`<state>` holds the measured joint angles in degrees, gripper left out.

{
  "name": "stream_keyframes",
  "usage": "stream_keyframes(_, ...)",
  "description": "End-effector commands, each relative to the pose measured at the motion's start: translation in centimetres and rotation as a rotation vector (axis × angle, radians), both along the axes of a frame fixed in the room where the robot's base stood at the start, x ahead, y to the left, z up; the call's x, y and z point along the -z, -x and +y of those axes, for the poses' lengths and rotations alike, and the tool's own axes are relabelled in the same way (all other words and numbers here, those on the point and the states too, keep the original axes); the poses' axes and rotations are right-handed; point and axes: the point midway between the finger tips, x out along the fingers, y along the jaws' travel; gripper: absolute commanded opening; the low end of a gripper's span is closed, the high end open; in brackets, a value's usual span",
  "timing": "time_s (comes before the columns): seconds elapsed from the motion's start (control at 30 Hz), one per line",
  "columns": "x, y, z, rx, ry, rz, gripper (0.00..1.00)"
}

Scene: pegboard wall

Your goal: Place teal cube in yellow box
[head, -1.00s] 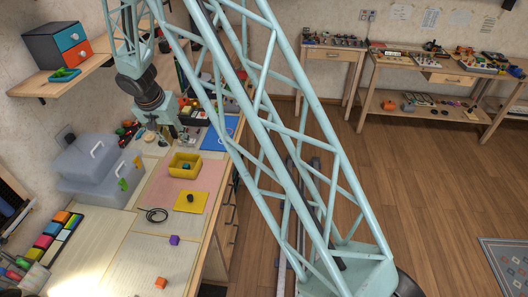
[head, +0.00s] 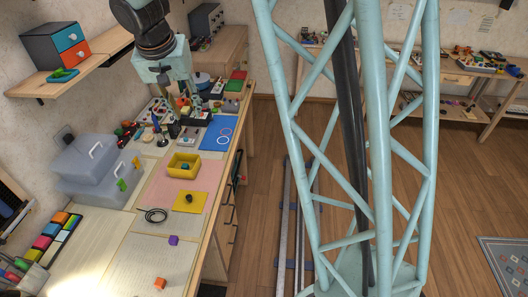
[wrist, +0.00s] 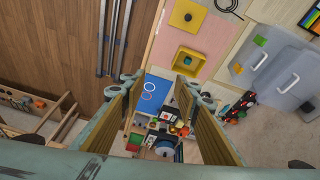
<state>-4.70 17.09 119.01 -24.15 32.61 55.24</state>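The yellow box (head: 172,171) stands open on the pink mat at the middle of the workbench. The small teal cube (head: 185,167) sits inside it. The box also shows in the wrist view (wrist: 178,66), upper right of centre, with a dark teal spot inside. My gripper (head: 180,103) is raised above the bench, behind the box and apart from it. In the wrist view its two fingers (wrist: 157,92) are spread wide with nothing between them, so it is open and empty.
A yellow pad (head: 182,205) with a dark object lies in front of the box. A purple cube (head: 173,240) and an orange cube (head: 160,283) lie nearer. Grey cases (head: 90,165) stand left. A blue mat (head: 219,133) and several small items lie behind. A shelf (head: 100,62) overhangs the left.

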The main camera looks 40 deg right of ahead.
Motion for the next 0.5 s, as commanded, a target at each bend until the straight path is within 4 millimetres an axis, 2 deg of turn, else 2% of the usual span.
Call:
stream_keyframes(0.1,-2.0,2.0,-0.3,-0.021,0.002,-0.001,0.29)
stream_keyframes(0.5,-7.4,8.9,-0.9,-0.098,0.001,0.004,0.29)
